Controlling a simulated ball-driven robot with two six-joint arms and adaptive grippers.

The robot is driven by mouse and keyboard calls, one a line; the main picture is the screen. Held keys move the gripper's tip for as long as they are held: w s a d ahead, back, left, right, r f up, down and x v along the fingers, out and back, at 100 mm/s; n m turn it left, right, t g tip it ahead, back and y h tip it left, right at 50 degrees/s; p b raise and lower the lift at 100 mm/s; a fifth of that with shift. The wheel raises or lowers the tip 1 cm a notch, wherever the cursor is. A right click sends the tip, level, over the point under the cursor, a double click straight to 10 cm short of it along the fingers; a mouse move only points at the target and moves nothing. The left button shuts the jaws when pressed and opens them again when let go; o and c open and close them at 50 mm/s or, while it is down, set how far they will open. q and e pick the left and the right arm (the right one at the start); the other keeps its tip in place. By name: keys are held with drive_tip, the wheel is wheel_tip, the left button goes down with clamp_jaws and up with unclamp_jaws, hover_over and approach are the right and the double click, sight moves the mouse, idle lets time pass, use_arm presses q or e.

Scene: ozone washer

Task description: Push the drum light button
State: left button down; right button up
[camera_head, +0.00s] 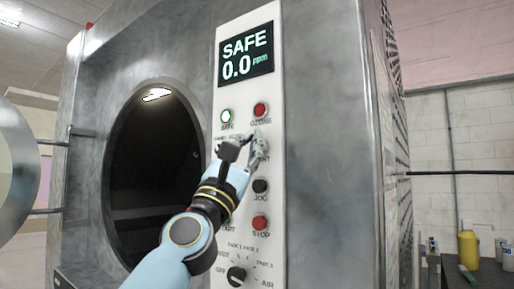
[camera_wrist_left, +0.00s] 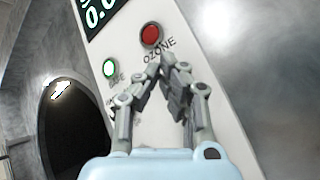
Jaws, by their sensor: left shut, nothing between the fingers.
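My left gripper (camera_head: 251,138) is in front of the white control panel (camera_head: 278,200), between the red ozone button and the black jog knob. It also shows in the left wrist view (camera_wrist_left: 173,66), with its fingers shut and nothing between them. The gripper covers the panel's middle row. Only the end of a label, "HT", shows beside it, and the drum light button itself is hidden. I cannot tell whether the fingers touch the panel. My right gripper is not in view.
Above the gripper are the red ozone button (camera_head: 260,110), the green-ringed safe light (camera_head: 227,116) and the display (camera_head: 246,54). Below are the jog knob (camera_head: 260,186), the red stop button (camera_head: 260,223) and a selector dial (camera_head: 237,274). The dark drum opening (camera_head: 150,150) is to the left.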

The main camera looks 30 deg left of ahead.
use_arm(q)
drive_tip(key=shift+w, duration=0.5)
idle(0.3)
drive_tip(key=shift+s, duration=1)
drive_tip(key=s+p, duration=0.2)
drive_tip(key=s, duration=0.4)
drive_tip(key=shift+a, duration=0.3)
